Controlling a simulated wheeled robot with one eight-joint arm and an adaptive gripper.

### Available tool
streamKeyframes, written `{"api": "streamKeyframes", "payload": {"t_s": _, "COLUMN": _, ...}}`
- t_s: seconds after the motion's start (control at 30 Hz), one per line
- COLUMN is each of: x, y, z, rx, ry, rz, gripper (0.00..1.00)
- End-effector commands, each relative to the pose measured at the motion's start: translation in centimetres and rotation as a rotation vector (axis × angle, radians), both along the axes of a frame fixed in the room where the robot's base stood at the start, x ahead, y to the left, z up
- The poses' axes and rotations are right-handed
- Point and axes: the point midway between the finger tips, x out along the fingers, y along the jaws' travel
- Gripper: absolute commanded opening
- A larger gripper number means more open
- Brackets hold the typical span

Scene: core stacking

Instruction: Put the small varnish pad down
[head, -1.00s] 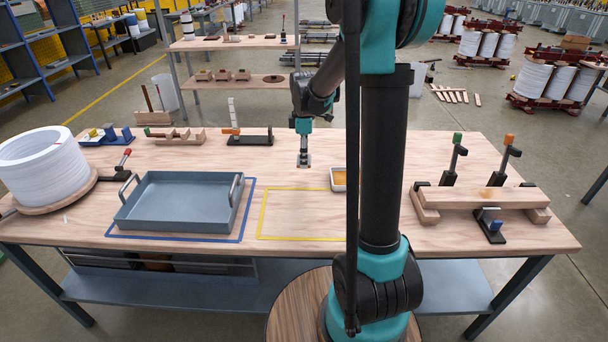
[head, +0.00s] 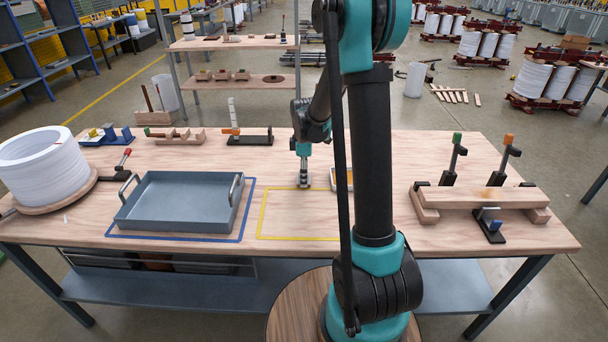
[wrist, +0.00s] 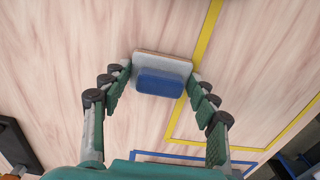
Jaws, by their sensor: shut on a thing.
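The small varnish pad (wrist: 163,82) has a blue top block on a pale base and sits between my fingertips in the wrist view. My gripper (wrist: 161,76) is shut on its two sides. In the head view my gripper (head: 304,180) points down at the far edge of the yellow outline (head: 262,215). The pad is too small there to make out clearly. In the wrist view the pad overlaps a yellow line. It is low over the wooden table (head: 290,150), but I cannot tell whether it touches.
A small white dish with amber contents (head: 333,179) is close to the right of my gripper, partly hidden by my arm. A grey tray (head: 180,205) stands in the blue outline on the left. A wooden beam in a fixture (head: 480,198) is at right. The yellow outline's visible interior is clear.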

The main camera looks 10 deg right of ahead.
Motion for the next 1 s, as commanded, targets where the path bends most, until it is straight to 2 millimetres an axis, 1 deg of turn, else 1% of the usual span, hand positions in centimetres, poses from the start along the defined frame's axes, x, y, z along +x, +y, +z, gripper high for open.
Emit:
{"api": "streamKeyframes", "payload": {"t_s": 0.03, "x": 0.0, "y": 0.0, "z": -0.2, "rx": 0.0, "ry": 0.0, "rz": 0.0, "gripper": 0.23}}
{"api": "streamKeyframes", "payload": {"t_s": 0.07, "x": 0.0, "y": 0.0, "z": -0.1, "rx": 0.0, "ry": 0.0, "rz": 0.0, "gripper": 0.63}}
{"api": "streamKeyframes", "payload": {"t_s": 0.2, "x": 0.0, "y": 0.0, "z": -0.1, "rx": 0.0, "ry": 0.0, "rz": 0.0, "gripper": 0.8}}
{"api": "streamKeyframes", "payload": {"t_s": 0.5, "x": 0.0, "y": 0.0, "z": 0.0, "rx": 0.0, "ry": 0.0, "rz": 0.0, "gripper": 0.8}}
{"api": "streamKeyframes", "payload": {"t_s": 0.63, "x": 0.0, "y": 0.0, "z": 0.7, "rx": 0.0, "ry": 0.0, "rz": 0.0, "gripper": 0.8}}
{"api": "streamKeyframes", "payload": {"t_s": 0.77, "x": 0.0, "y": 0.0, "z": 2.6, "rx": 0.0, "ry": 0.0, "rz": 0.0, "gripper": 0.8}}
{"api": "streamKeyframes", "payload": {"t_s": 1.0, "x": 0.0, "y": 0.0, "z": 7.5, "rx": 0.0, "ry": 0.0, "rz": 0.0, "gripper": 0.8}}
